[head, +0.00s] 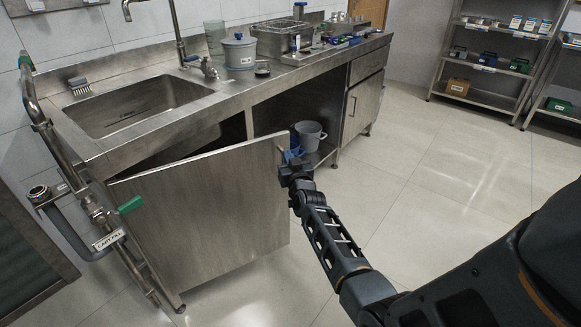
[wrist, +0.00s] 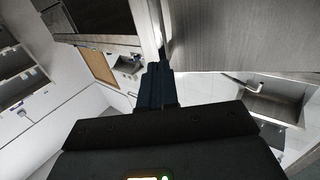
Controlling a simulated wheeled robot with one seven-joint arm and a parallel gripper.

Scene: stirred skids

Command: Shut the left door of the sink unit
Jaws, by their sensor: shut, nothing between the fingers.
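The left door (head: 208,215) of the sink unit (head: 220,103) stands open, swung out toward me from its left side. It is a plain steel panel, and its free edge is at the right. My gripper (head: 291,160) is at that free edge, near the upper right corner of the door. In the wrist view the door panel (wrist: 240,35) fills the upper right, and my shut fingers (wrist: 155,80) point at its edge. Nothing shows between the fingers. I cannot tell whether they touch the door. The door's handle is not visible in the head view.
A grey jug (head: 310,134) stands on the shelf inside the open cupboard. The right door (head: 360,110) is closed. A pipe with a green lever (head: 130,205) stands left of the unit. The floor (head: 430,190) to the right is clear. Shelving racks (head: 500,50) stand at the back right.

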